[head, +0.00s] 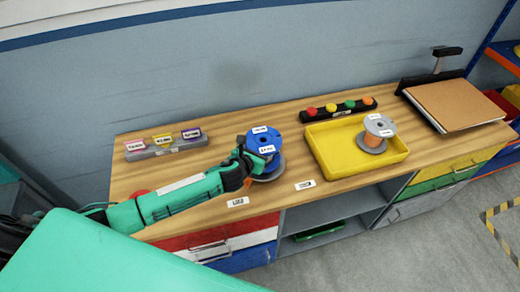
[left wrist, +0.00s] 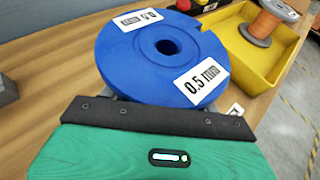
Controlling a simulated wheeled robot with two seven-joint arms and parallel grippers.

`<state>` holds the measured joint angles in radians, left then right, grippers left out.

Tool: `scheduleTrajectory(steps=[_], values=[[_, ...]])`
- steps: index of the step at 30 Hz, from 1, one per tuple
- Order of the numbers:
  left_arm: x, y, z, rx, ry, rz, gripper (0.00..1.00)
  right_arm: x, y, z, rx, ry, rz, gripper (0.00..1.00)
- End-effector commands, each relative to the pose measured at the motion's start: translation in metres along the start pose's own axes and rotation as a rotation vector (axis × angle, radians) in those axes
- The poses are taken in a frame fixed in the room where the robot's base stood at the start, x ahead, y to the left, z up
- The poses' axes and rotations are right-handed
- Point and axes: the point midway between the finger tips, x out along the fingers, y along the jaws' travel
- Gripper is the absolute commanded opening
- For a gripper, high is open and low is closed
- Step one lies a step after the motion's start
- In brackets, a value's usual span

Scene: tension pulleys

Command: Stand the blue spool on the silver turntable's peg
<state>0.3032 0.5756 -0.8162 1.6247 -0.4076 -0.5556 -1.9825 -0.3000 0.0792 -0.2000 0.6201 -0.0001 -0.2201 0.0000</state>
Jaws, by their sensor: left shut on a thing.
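The blue spool (head: 264,138) is upright in my left gripper (head: 246,158), which is shut on it from the left side. In the left wrist view the spool's blue top flange (left wrist: 130,50) faces the camera, with its centre hole and white labels showing. The silver turntable (head: 272,178) appears only as a greyish and orange edge just below the spool, mostly hidden by spool and gripper. Its peg is hidden, so I cannot tell whether the spool is around it or above it. My right gripper is not in view.
A yellow tray (head: 328,168) holding a silver spool with copper wire (head: 372,139) stands to the right. A black strip with coloured knobs (head: 338,112) is behind it. A grey label block (head: 166,148) stands at the left. White labels lie along the front edge.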

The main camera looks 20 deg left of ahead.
Motion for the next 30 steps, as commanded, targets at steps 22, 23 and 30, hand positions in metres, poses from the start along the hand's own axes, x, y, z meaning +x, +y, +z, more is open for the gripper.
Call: scheduleTrajectory(steps=[22,23,30], values=[[0.005,0.0,-0.01,-0.001,-0.002,0.0,0.18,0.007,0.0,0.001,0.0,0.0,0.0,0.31],[0.005,0.0,-0.011,-0.001,-0.002,0.0,0.18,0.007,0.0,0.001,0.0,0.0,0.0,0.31],[0.006,0.0,-0.013,0.0,-0.002,0.0,0.18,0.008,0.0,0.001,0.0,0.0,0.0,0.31]])
